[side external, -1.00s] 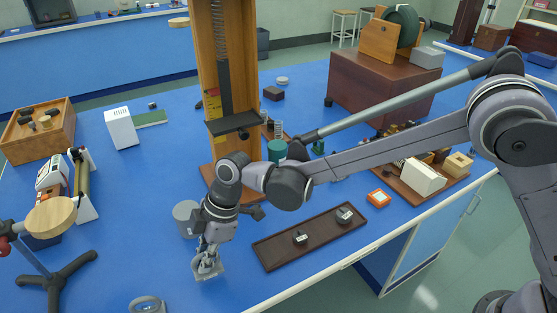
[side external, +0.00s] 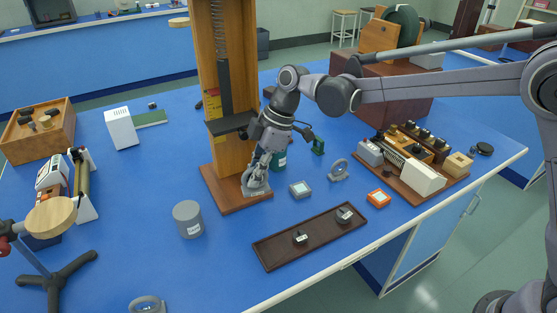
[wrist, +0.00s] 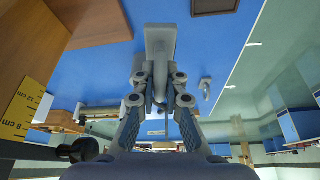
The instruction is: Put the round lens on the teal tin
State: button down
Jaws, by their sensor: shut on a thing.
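My gripper (side external: 257,174) is shut on a grey mounted round lens (side external: 254,188). It holds the lens in front of the foot of the tall wooden stand. In the wrist view the lens's grey mount (wrist: 160,40) shows between and beyond the fingertips (wrist: 160,82). Whether the lens touches the wooden base cannot be told. The teal tin (side external: 280,160) stands just behind and right of my gripper, partly hidden by it. Its top is mostly covered by my wrist in the side view.
The tall wooden stand (side external: 229,160) rises close on the left. A grey tin (side external: 188,219) stands front left. A small grey box (side external: 300,189), a ring-shaped grey piece (side external: 339,170) and an orange box (side external: 379,198) lie right. A dark tray (side external: 277,249) is in front.

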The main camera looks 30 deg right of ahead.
jog(key=w+d+r+m+t, duration=0.1)
jog(key=w+d+r+m, duration=0.1)
jog(key=w+d, duration=0.5)
jog(key=w+d+r+m+h, duration=0.1)
jog(key=w+d+r+m, duration=0.15)
jog(key=d, duration=0.75)
jog(key=w+d+r+m+t, duration=0.1)
jog(key=w+d+r+m, duration=0.1)
jog(key=w+d, duration=0.5)
jog(key=a+f, duration=0.2)
jog(key=w+a+f, duration=0.1)
jog(key=a+f, duration=0.1)
jog(key=a, duration=0.1)
jog(key=w+a+f, duration=0.1)
jog(key=a+f, duration=0.1)
jog(key=shift+w+a+f, duration=0.2)
jog(key=shift+w+a, duration=0.05)
jog(key=shift+a, duration=0.1)
jog(key=shift+a+f, duration=0.1)
jog(key=shift+f, duration=2)
jog(key=shift+f, duration=0.15)
jog(key=c, duration=1.4)
grip_release()
